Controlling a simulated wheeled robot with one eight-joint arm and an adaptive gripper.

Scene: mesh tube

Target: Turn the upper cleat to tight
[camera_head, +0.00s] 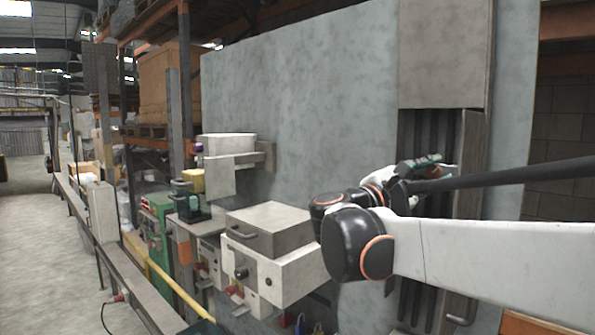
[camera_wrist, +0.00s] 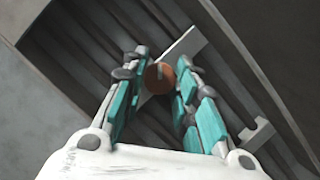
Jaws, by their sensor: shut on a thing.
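A light grey metal bar (camera_wrist: 185,46), which looks like a cleat, lies diagonally across dark ribs in the wrist view. A round brown knob (camera_wrist: 158,80) sits at its middle. My gripper (camera_wrist: 163,68) has its teal fingers on either side of this knob and is shut on it. Part of the bar is hidden behind the knob and fingers. A second light metal piece with a notch (camera_wrist: 257,134) shows at lower right. In the head view my gripper (camera_head: 426,161) is at the dark ribbed recess (camera_head: 418,132); my arm hides the cleats there.
A grey cover panel (camera_head: 445,52) stands above the recess, and a side post (camera_head: 474,145) borders it. A tall grey wall (camera_head: 300,100) is behind. Grey boxes with handles (camera_head: 272,226) stand left of my arm. A handle (camera_head: 460,308) is low at right.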

